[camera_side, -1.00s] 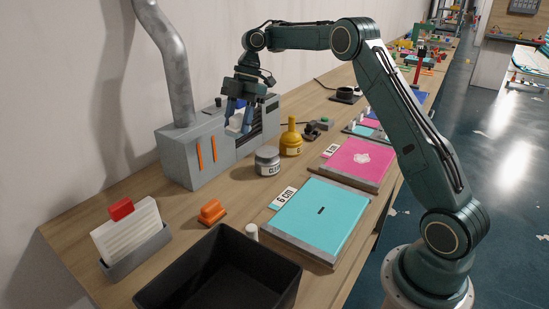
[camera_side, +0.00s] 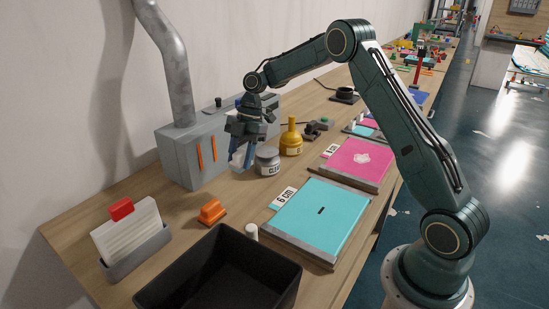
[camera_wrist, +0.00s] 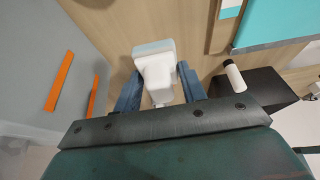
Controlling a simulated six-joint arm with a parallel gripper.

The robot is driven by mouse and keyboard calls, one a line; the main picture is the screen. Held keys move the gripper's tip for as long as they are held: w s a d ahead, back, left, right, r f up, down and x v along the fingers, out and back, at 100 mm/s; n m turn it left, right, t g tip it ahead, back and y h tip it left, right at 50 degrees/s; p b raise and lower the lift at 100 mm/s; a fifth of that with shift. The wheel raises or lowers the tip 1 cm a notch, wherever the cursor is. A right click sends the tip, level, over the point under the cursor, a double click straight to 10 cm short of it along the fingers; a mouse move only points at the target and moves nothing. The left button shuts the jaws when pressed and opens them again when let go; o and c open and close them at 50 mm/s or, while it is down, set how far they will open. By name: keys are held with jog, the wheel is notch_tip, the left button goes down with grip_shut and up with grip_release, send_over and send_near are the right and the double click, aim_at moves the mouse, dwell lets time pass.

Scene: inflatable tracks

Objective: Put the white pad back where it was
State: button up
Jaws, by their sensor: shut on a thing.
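My gripper (camera_side: 243,152) points down just in front of the grey box (camera_side: 180,160), beside the grey jar (camera_side: 267,161). It is shut on the white pad (camera_wrist: 156,68), whose pale block-like body shows between the blue fingers in the wrist view. In the side view the pad (camera_side: 237,160) shows only partly behind the fingers. The pad seems held over the wooden bench (camera_side: 190,205); I cannot tell whether it touches the wood.
A yellow bottle (camera_side: 291,140) stands right of the jar. An orange block (camera_side: 212,211), a black bin (camera_side: 175,288) and a rack of white sheets (camera_side: 127,232) are nearer. A teal panel (camera_side: 318,214) lies at the front edge.

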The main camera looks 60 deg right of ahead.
send_over(240, 195)
jog(key=d, duration=0.1)
notch_tip(240, 195, down, 5)
jog(key=shift+d+r, duration=0.1)
jog(key=shift+d, duration=0.05)
jog(key=shift+f, duration=2.2)
jog(key=shift+f, duration=0.15)
jog(key=o, duration=0.9)
jog(key=shift+o, duration=0.2)
jog(key=v, duration=1.2)
jog(key=shift+r, duration=0.25)
